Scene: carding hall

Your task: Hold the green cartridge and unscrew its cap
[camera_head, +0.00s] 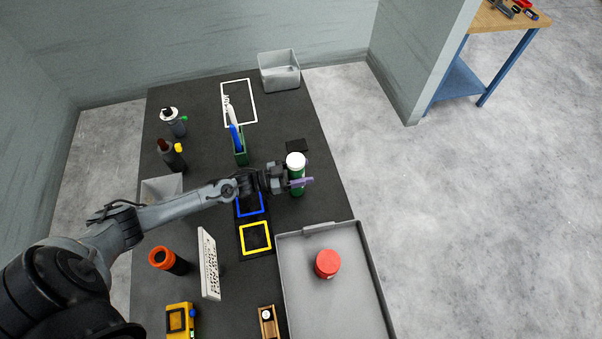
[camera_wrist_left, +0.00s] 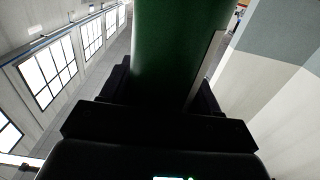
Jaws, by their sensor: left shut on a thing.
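The green cartridge (camera_head: 297,187) stands upright near the right edge of the dark table in the head view. Its white cap (camera_head: 295,161) sits on top. My left gripper (camera_head: 292,181) reaches in from the left and is shut around the cartridge's body, below the cap. In the left wrist view the green body (camera_wrist_left: 178,45) fills the middle, between the dark fingers. The cap does not show there. I cannot tell whether the cartridge touches the table. My right gripper is not in view.
A grey tray (camera_head: 292,302) with a red round object (camera_head: 327,264) lies at the front right. A grey bin (camera_head: 279,84) stands at the far end. Bottles (camera_head: 171,155), a white sign (camera_head: 208,264) and an orange-topped cylinder (camera_head: 168,260) stand on the left.

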